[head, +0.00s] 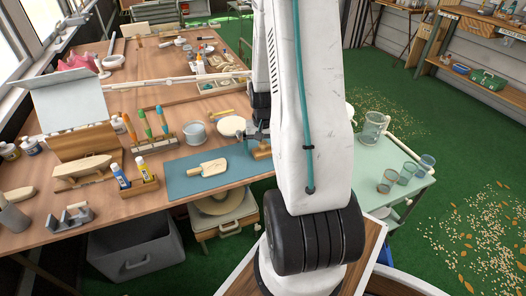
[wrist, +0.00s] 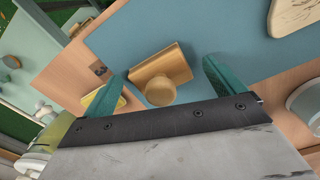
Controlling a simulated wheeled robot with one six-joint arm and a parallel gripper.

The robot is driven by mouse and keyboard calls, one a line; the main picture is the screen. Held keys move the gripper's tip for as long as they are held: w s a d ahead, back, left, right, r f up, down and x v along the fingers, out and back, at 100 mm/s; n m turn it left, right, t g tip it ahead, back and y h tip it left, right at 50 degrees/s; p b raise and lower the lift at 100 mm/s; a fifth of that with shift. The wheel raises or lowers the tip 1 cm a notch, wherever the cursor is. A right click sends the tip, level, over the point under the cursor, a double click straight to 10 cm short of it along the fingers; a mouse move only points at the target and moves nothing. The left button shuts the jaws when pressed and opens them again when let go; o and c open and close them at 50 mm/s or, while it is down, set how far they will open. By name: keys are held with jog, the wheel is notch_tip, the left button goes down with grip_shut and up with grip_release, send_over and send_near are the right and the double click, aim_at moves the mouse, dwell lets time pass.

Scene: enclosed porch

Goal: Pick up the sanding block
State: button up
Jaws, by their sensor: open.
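The sanding block, a tan wooden block with a round knob (wrist: 165,72), shows in the wrist view at the edge of the blue mat (wrist: 200,30). In the head view, part of the block (head: 262,154) shows beside my arm, at the right end of the mat. My gripper (wrist: 165,84) is open, with one teal finger on each side of the block in the picture. I see no contact, and the height of the fingers over the block is hard to tell. In the head view my gripper (head: 258,137) is partly hidden by my arm.
A paddle-shaped wooden board (head: 208,169) lies on the mat. A grey bowl (head: 195,134) and a pale round dish (head: 231,126) stand behind it. A yellow item (wrist: 103,98) lies close to the left finger. A green side table (head: 405,165) holds glasses to the right.

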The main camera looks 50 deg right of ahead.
aim_at(263, 143)
jog(key=shift+f, duration=0.15)
jog(key=c, duration=1)
jog(key=shift+c, duration=0.2)
jog(key=shift+r, duration=0.7)
notch_tip(263, 143, up, 2)
jog(key=shift+r, duration=0.15)
jog(key=w+d, duration=0.3)
jog(key=d, duration=0.1)
jog(key=w+d+r, duration=0.1)
jog(key=w+d, duration=0.2)
jog(key=d, duration=0.1)
jog(key=w+d, duration=0.3)
jog(key=d, duration=0.2)
jog(key=shift+w+r, duration=0.1)
jog(key=shift+r, duration=0.1)
